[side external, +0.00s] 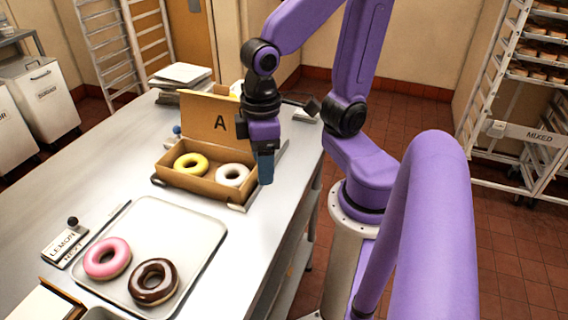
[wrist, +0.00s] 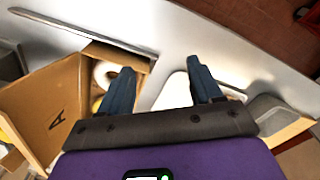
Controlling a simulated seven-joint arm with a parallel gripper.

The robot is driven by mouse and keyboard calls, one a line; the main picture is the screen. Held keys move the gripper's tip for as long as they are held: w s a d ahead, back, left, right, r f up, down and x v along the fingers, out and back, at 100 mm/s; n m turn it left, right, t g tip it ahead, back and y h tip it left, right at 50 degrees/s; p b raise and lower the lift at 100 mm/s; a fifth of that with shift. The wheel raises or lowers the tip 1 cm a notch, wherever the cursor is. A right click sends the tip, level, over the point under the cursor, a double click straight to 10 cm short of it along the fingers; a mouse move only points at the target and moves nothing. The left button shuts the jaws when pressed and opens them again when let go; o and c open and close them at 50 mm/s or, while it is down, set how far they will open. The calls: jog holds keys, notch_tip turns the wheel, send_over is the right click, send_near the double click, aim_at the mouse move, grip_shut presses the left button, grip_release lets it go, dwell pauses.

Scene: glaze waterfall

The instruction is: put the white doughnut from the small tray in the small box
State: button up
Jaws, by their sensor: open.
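The white doughnut (side external: 232,174) lies in the right part of the small cardboard box (side external: 190,184), whose raised lid is marked A. It also shows in the wrist view (wrist: 104,72), partly hidden by a finger. A yellow doughnut (side external: 191,166) lies beside it in the box. The tray (side external: 199,231) holds a pink doughnut (side external: 107,258) and a chocolate doughnut (side external: 153,281), with no white one on it. My gripper (side external: 266,169) is just right of the box, fingers pointing down. In the wrist view my gripper (wrist: 162,84) is open with nothing between its fingers.
A sign reading LEMON (side external: 65,243) stands left of the tray. White stacked sheets or boxes (side external: 183,74) lie behind the box. The table's right edge (side external: 290,205) is close to my gripper. A rack marked MIXED (side external: 528,134) stands at far right.

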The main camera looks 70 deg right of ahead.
jog(key=s+n, duration=0.2)
jog(key=n, duration=0.1)
jog(key=s+n, duration=0.2)
jog(key=n, duration=0.1)
jog(key=shift+s+d+f, duration=0.15)
jog(key=shift+s+f, duration=0.05)
jog(key=shift+s, duration=0.05)
